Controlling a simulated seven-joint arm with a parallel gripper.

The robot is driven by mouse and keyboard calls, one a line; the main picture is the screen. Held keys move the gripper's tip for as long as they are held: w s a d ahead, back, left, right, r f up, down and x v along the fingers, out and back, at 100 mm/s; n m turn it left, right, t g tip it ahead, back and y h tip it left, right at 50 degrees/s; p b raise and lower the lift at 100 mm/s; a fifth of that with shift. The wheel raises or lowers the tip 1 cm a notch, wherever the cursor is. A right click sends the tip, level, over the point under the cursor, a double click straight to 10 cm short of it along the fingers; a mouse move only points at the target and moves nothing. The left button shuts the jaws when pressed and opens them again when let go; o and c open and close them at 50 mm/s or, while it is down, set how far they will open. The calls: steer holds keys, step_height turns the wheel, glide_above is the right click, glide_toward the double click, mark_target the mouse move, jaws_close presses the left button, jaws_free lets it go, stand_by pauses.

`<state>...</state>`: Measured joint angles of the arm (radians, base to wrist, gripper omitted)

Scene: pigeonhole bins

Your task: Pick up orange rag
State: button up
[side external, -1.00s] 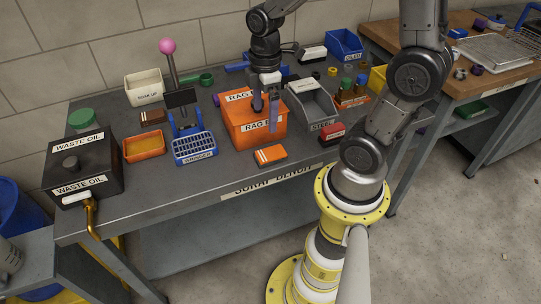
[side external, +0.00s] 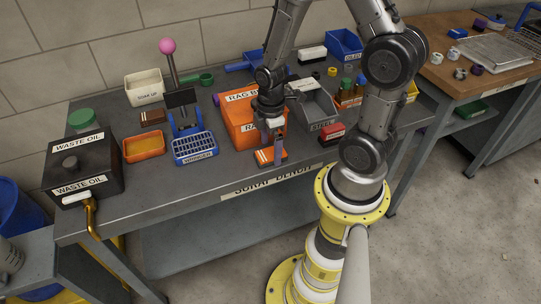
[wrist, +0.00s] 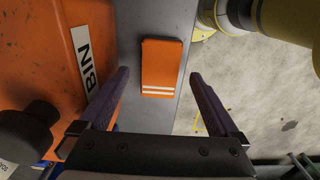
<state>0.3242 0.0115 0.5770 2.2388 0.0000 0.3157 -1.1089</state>
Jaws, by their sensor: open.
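The orange rag (wrist: 161,66) is a folded orange cloth with two pale stripes near one end. It lies flat on the grey bench near its front edge, in front of the orange rag bin. In the side view the rag (side external: 265,157) is partly hidden by a finger. My gripper (side external: 279,152) is over the rag, pointing down. In the wrist view my gripper (wrist: 159,95) is open and empty, its two purple fingers wide apart. The rag shows between and beyond the fingertips, apart from both.
The orange rag bin (side external: 238,108) stands close behind and left of my gripper; its wall (wrist: 60,50) runs beside the left finger. A grey scrap bin (side external: 318,104) and a small red block (side external: 331,135) are to the right. The bench's front edge is close.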

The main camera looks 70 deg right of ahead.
steer(key=shift+f, duration=0.95)
steer(key=c, duration=1.4)
